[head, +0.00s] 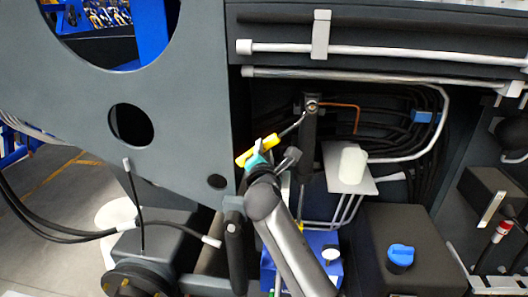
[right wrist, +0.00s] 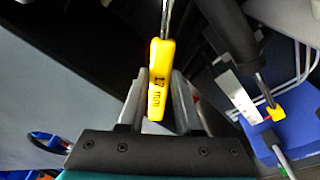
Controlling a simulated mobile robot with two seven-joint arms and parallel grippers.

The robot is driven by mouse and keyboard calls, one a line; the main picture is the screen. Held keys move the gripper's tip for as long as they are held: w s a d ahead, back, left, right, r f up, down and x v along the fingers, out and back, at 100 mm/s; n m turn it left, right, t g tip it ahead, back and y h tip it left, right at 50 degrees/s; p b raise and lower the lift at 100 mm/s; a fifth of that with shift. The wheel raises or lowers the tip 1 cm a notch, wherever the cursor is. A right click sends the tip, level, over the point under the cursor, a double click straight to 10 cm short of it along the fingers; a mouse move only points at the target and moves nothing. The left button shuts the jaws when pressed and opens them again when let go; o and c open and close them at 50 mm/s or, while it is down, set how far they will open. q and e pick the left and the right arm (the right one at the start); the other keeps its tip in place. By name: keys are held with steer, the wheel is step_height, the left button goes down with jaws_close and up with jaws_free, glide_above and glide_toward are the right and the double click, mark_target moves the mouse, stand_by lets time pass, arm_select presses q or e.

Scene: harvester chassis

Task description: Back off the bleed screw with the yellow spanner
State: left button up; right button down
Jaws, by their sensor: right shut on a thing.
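The yellow spanner (head: 244,159) slants up and right in the head view, its bare metal shaft reaching toward the bleed screw (head: 311,103) at the top of a dark upright post. The spanner's far end looks to be at or very near the screw; I cannot tell whether it is seated. My right gripper (head: 259,153) is shut on the yellow handle. In the right wrist view the handle (right wrist: 161,70), marked 17 mm, stands between the two fingers, and the screw is out of the picture. My left gripper is not in view.
A large grey panel (head: 80,110) with round holes stands close on the left. A white cup-like part (head: 352,163) on a plate, an orange pipe (head: 345,105) and black hoses lie right of the post. A black tank with a blue cap (head: 401,255) sits lower right.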

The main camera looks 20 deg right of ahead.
steer(key=shift+w+d, duration=0.35)
steer(key=shift+w, duration=0.4)
steer(key=shift+d, duration=0.1)
steer(key=shift+s+d+f+n+g+p, duration=0.15)
steer(key=shift+s+d+f+n+p, duration=0.2)
steer(key=shift+d+f+n+p, duration=0.25)
steer(key=shift+s+d+f+n+g+p, duration=0.15)
steer(key=shift+s+d+f+n+p, duration=0.15)
steer(key=shift+d+f+n+p, duration=0.25)
steer(key=shift+a, duration=0.1)
steer(key=shift+s+d+f+n+h+p, duration=0.15)
steer(key=shift+s+d+f+n+p, duration=0.25)
steer(key=shift+d+n+p, duration=0.25)
steer(key=shift+s+d+f+n+h+p, duration=0.15)
steer(key=shift+s+d+f+n+p, duration=0.15)
steer(key=shift+d+f+n+p, duration=0.25)
